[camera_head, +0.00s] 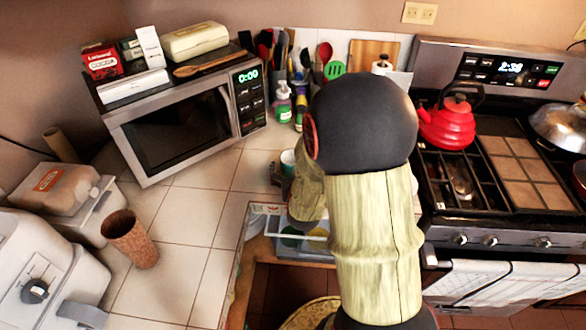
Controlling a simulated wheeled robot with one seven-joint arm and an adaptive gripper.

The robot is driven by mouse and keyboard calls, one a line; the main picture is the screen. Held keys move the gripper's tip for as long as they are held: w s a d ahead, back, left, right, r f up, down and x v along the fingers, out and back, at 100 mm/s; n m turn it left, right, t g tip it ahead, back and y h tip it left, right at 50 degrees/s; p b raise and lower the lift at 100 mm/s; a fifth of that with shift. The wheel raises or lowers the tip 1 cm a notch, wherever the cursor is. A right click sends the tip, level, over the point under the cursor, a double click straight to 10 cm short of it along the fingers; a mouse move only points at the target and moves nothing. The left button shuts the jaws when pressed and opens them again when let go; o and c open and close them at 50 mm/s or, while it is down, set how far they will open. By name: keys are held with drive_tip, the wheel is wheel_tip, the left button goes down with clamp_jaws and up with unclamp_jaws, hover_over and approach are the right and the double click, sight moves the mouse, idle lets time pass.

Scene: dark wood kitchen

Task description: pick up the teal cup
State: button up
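The teal cup (288,160) is a small pale teal and white shape on the tiled counter, right of the microwave and just left of my arm. Only its upper part shows; its lower part is hidden by my gripper and arm. My gripper (276,176) is at the end of my arm, right by the cup, with a small dark part showing at the cup's left side. My arm hides most of the gripper, so I cannot tell whether it touches or holds the cup.
A microwave (180,128) stands behind left with boxes on top. A brown cork cup (130,239) stands on the counter at left. A green-labelled bottle (284,103) and utensils are behind the cup. A red kettle (447,124) sits on the stove. An open drawer (262,208) lies below.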

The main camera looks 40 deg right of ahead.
drive_tip(key=shift+c, duration=1.2)
drive_tip(key=c, duration=1.3)
